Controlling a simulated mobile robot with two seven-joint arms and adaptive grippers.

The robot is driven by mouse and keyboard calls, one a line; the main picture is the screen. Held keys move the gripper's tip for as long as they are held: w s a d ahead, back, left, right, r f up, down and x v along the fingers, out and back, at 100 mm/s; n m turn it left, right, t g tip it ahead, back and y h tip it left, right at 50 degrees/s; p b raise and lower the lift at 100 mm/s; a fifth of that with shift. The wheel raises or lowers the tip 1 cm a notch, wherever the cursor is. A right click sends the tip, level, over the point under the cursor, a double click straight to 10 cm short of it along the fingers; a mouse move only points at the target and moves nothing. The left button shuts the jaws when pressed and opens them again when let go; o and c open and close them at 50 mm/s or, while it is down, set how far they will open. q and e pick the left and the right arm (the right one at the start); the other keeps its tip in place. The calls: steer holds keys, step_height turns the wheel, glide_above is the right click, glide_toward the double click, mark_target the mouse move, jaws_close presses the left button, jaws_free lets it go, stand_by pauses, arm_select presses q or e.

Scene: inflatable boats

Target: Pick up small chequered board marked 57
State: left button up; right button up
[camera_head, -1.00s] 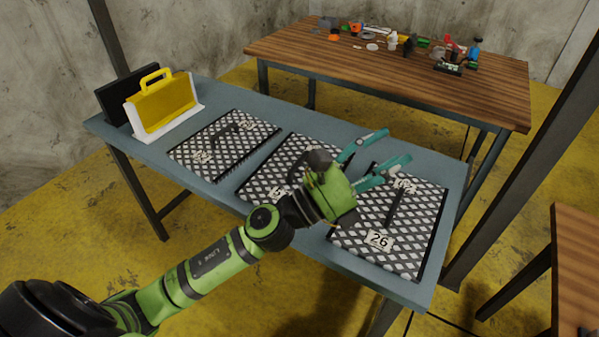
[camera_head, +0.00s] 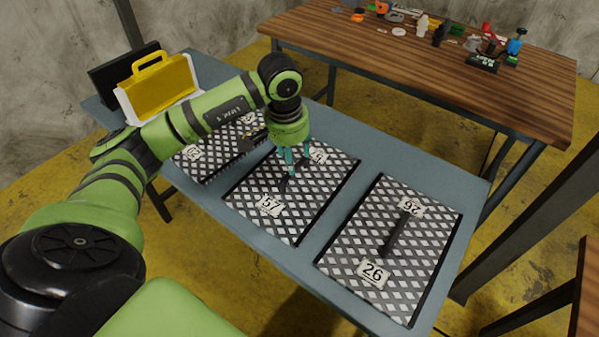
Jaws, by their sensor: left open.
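The chequered board marked 57 (camera_head: 302,205) lies flat in the middle of the grey-blue table, with a 57 label near its front and another label at its back, partly hidden by the gripper. A dark handle on its middle shows only in part. My left gripper (camera_head: 287,172) points down over this board at its handle, with teal fingers open. I cannot tell whether the fingers touch the handle. My right gripper is not in view.
A board marked 26 (camera_head: 389,246) lies to the right, and another chequered board (camera_head: 212,165) to the left, partly behind my arm. A yellow case (camera_head: 161,87) stands at the table's far left. A wooden table (camera_head: 420,62) with small items stands behind.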

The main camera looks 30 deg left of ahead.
mark_target(296, 168)
arm_select(q)
steer(key=f, duration=0.1)
steer(key=f+p, duration=0.1)
steer(key=f, duration=0.1)
steer(key=shift+d+f, duration=0.3)
steer(key=shift+d, duration=0.05)
steer(key=shift+w+f, duration=0.25)
steer(key=shift+f, duration=0.7)
jaws_close()
steer(key=shift+w+r, duration=0.1)
steer(key=shift+a+r, duration=0.1)
steer(key=shift+r, duration=0.05)
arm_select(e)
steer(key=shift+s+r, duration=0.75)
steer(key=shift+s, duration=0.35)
